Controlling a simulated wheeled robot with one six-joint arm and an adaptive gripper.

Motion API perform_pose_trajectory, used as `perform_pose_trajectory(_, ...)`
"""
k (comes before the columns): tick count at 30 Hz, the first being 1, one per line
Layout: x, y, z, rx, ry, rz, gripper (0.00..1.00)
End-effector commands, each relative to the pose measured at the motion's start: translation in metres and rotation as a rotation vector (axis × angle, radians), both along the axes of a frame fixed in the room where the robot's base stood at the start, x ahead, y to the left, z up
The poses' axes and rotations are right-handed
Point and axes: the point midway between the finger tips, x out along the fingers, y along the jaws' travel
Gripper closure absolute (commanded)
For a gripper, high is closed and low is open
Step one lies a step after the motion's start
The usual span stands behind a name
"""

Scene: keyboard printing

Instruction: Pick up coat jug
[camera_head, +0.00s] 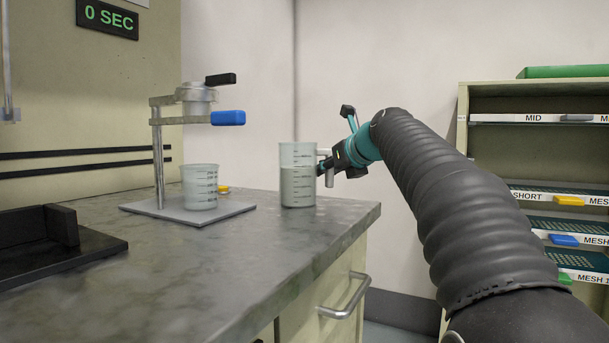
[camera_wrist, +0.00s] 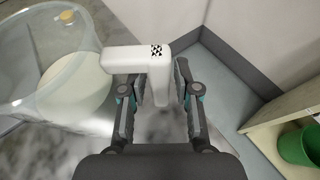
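The jug I take as the coat jug (camera_head: 297,188) is clear with measuring marks and pale contents. It stands upright near the right end of the grey counter. In the wrist view its round body (camera_wrist: 75,88) fills the left side, and its white handle (camera_wrist: 157,68) has a small checkered mark on top. My gripper (camera_head: 331,165) is at the handle, on the right of the jug. In the wrist view the fingers of my gripper (camera_wrist: 159,92) are open, one on each side of the handle's downward part, with small gaps showing.
A stand (camera_head: 158,160) with a blue-handled funnel holder bears a second beaker (camera_head: 199,188) on its base plate, left of the jug. A shelf with labelled mesh trays (camera_head: 585,226) stands at right. A green bin (camera_wrist: 300,146) shows in the wrist view.

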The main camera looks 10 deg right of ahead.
Motion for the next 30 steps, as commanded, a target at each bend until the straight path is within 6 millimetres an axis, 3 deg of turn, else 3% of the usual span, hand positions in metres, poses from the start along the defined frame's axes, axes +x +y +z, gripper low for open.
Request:
perform_pose_trajectory(2,0.000,0.000,0.000,0.000,0.000,0.000,0.69)
perform_pose_trajectory(6,0.000,0.000,0.000,0.000,0.000,0.000,1.00)
perform_pose_trajectory(20,-0.001,0.000,0.004,0.001,-0.002,0.000,1.00)
perform_pose_trajectory(23,-0.001,0.000,0.014,0.000,-0.003,0.000,1.00)
perform_pose_trajectory(29,-0.001,-0.001,0.054,0.001,-0.005,0.000,1.00)
perform_pose_trajectory(30,-0.006,-0.013,0.054,0.001,-0.004,-0.005,1.00)
